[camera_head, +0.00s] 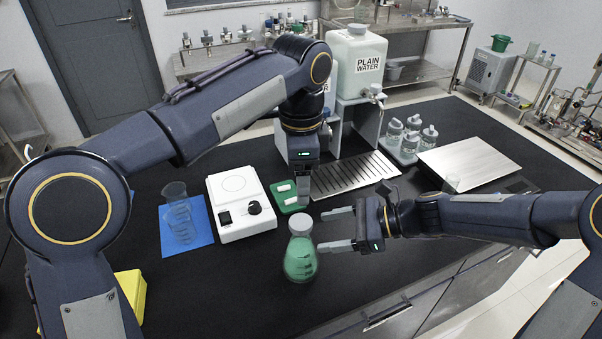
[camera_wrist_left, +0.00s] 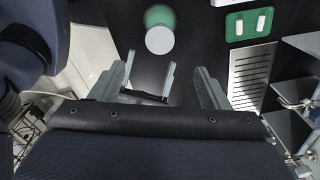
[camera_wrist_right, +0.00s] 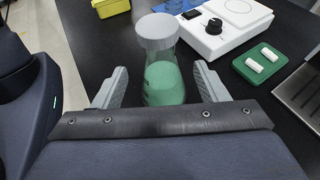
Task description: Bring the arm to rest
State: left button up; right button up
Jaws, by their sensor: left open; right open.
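My right gripper (camera_head: 322,231) is open and empty, with its fingers pointing left toward a capped flask of green liquid (camera_head: 300,262). The flask stands upright on the black bench, just beyond the fingertips. In the right wrist view the flask (camera_wrist_right: 162,85) shows between the open fingers (camera_wrist_right: 160,88), apart from them. My left gripper (camera_head: 303,190) points down beside the small green tray and looks empty. Its open fingers (camera_wrist_left: 158,88) also show in the left wrist view, with the flask's grey cap (camera_wrist_left: 159,40) ahead of them.
A white stirrer with a knob (camera_head: 240,205) stands left of the green tray (camera_head: 284,197), which holds two white bars. Behind are a drain grate (camera_head: 352,173), water tank (camera_head: 357,60) and several bottles (camera_head: 410,140).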

jog(key=shift+d, duration=0.15)
dwell(0.3)
pick_arm(q)
jog(key=s+a+f+n+t+h, duration=0.1)
jog(key=s+a+n, duration=0.35)
jog(key=a, duration=0.35)
jog(key=s+a+n+t+h, duration=0.1)
jog(key=s+a+n, duration=0.4)
jog(key=a, duration=0.4)
jog(key=s+a+f+n+t+h, duration=0.1)
jog(key=s+a+f+n+t, duration=0.2)
jog(key=s+f+n, duration=0.6)
jog(key=s+f, duration=0.1)
jog(key=s, duration=0.3)
jog(key=shift+a+f+t+h, duration=0.2)
jog(key=shift+a+t+h, duration=0.1)
jog(key=shift+a+h, duration=0.1)
pick_arm(e)
jog(key=s+d+r+n+t+h, duration=0.1)
jog(key=s+d+n+h, duration=0.3)
jog(key=s+n, duration=0.5)
jog(key=s+d+r+n+t+h, duration=0.2)
jog(key=s+d+n+h, duration=0.3)
jog(key=s+d+n, duration=0.3)
jog(key=s+d, duration=0.1)
jog(key=s, duration=0.3)
jog(key=shift+s+d+n+t+h, duration=0.25)
jog(key=shift+s+n+t+h, duration=0.05)
jog(key=shift+s+n+t, duration=0.1)
